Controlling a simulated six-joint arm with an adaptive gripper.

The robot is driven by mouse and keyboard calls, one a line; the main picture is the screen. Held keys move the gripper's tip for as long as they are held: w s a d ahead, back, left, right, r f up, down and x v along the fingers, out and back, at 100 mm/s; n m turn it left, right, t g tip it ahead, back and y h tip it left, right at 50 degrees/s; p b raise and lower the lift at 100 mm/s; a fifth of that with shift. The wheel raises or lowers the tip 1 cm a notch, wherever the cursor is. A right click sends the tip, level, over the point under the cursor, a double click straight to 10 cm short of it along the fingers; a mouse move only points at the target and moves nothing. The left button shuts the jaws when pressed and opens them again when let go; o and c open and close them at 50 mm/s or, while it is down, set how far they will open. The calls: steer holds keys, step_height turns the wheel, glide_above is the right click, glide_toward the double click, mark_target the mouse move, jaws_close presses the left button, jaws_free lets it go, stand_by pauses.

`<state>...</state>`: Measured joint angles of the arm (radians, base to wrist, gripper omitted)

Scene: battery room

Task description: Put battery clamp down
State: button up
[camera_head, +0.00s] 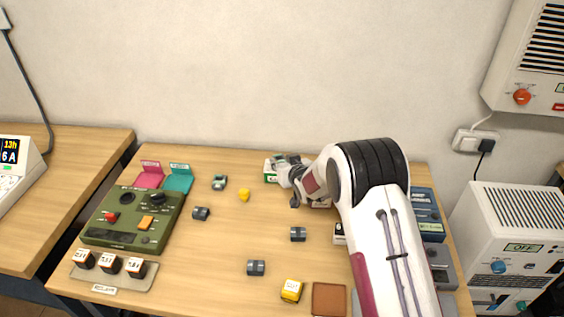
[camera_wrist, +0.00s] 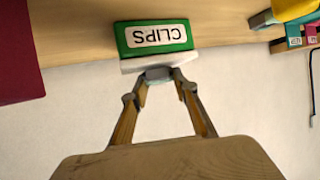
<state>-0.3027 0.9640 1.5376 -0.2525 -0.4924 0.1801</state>
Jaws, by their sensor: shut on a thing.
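My gripper (camera_wrist: 163,88) is shut on a small grey piece, the battery clamp (camera_wrist: 159,74), at its fingertips in the wrist view. Most of the clamp is hidden by the fingers. Right behind it in that view is a green and white box marked CLIPS (camera_wrist: 155,37); I cannot tell whether the clamp touches it. In the head view my gripper (camera_head: 288,170) is at the back of the table beside the same box (camera_head: 269,173), partly covering it, and the clamp cannot be made out clearly there.
A pink tray (camera_head: 149,179) and a teal tray (camera_head: 179,182) stand at the back left, by a green control box (camera_head: 133,219). Small grey cylinders (camera_head: 256,267), a yellow piece (camera_head: 244,195) and a yellow block (camera_head: 291,290) lie on the table (camera_head: 220,255). The wall is close behind.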

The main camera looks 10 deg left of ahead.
steer(key=shift+f, duration=0.15)
steer(key=o, duration=1.1)
steer(key=shift+r, duration=0.2)
steer(key=shift+v, duration=6)
